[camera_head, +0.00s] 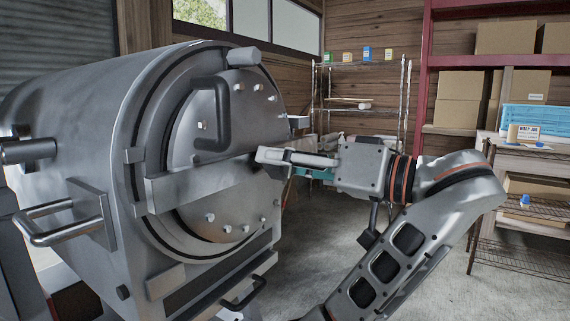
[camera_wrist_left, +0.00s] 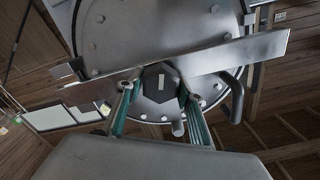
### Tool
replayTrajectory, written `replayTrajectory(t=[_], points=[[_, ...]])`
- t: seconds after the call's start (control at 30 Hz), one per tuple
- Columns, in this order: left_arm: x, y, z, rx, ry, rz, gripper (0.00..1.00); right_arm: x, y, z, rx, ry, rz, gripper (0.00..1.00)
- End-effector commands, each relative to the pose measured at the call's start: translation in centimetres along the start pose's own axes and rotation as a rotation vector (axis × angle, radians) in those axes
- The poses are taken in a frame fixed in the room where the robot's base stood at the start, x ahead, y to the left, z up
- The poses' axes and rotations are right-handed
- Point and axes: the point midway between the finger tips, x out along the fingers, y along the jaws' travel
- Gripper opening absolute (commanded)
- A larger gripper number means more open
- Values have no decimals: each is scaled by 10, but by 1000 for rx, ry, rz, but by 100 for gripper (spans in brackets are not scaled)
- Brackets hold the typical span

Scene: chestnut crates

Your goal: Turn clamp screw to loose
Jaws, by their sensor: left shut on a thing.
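The clamp screw (camera_wrist_left: 160,90) is a dark hexagonal head with a short white mark, at the middle of the grey clamp bar (camera_wrist_left: 225,62) in the left wrist view. My left gripper (camera_wrist_left: 157,97) is shut on the screw, with one finger on each side of it. In the head view the clamp bar (camera_head: 200,186) crosses the round bolted door (camera_head: 222,112) of a large metal vessel. My left gripper (camera_head: 285,158) reaches the bar's right part from the right there, and it hides the screw. My right gripper is in neither view.
A curved handle (camera_head: 210,115) juts from the door above the bar. A bent handle (camera_head: 62,220) sticks out at the vessel's left. Wire shelves (camera_head: 358,103) and a red rack (camera_head: 427,75) with boxes stand behind. Bare floor shows right of the vessel.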

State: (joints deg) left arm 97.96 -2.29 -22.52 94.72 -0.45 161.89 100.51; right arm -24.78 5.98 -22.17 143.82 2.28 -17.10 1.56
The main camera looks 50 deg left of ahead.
Motion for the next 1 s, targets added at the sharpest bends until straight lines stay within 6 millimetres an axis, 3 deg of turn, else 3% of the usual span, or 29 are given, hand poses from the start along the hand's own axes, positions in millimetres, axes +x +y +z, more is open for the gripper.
replayTrajectory(t=[0.57,0.6,0.67,1.0], points=[[1,-1,-2,-37,-2,1,15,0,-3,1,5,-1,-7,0],[1,-1,-2,-37,-2,1,41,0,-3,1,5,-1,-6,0],[1,-1,-1,-37,-1,1,54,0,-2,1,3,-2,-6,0],[-1,0,0,-34,0,1,54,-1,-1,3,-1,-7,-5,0]])
